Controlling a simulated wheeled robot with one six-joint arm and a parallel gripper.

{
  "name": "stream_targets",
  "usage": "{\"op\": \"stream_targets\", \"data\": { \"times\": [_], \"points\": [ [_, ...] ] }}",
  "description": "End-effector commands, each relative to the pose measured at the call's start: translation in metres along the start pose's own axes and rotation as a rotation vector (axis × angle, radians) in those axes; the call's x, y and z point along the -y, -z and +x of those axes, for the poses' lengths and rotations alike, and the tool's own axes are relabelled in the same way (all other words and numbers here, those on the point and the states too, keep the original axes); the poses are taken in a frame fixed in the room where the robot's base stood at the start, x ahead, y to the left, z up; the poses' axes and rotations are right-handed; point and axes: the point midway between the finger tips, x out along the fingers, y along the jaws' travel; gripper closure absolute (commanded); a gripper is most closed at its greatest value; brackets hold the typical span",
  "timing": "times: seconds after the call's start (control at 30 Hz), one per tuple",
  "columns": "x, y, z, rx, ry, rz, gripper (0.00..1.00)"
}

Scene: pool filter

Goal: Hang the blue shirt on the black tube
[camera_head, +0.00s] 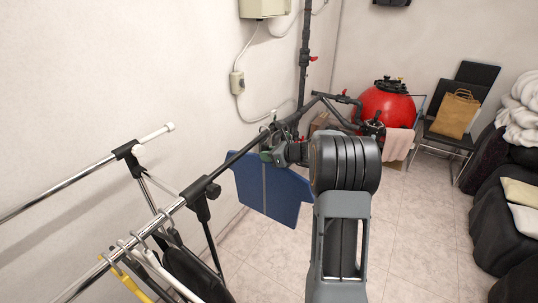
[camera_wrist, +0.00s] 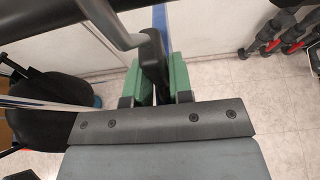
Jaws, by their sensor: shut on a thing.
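The blue shirt (camera_head: 268,192) hangs flat and upright below my gripper (camera_head: 272,153) in the head view. In the wrist view only a narrow blue strip of it (camera_wrist: 162,22) shows beyond the green fingertips. My gripper (camera_wrist: 160,80) is shut on the shirt's hanger, at its dark block (camera_wrist: 153,62). A grey hook (camera_wrist: 118,28) rises from this block toward the black tube (camera_wrist: 45,14). In the head view the black tube (camera_head: 240,153) runs slanting just above the shirt. I cannot tell whether the hook rests on the tube.
A chrome rail (camera_head: 90,278) with several hangers and dark garments stands at the lower left. A red filter tank (camera_head: 386,107) with pipes is at the back. A chair (camera_head: 450,138) holds a paper bag (camera_head: 456,112). Black bags (camera_head: 500,210) line the right. Tiled floor between is clear.

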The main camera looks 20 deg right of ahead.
Motion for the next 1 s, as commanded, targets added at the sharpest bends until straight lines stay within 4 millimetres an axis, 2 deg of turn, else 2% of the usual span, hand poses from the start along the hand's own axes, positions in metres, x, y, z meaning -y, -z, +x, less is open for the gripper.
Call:
{"op": "stream_targets", "data": {
  "times": [1.0],
  "points": [
    [0.001,0.009,0.011,0.001,0.001,0.0,1.0]
  ]
}}
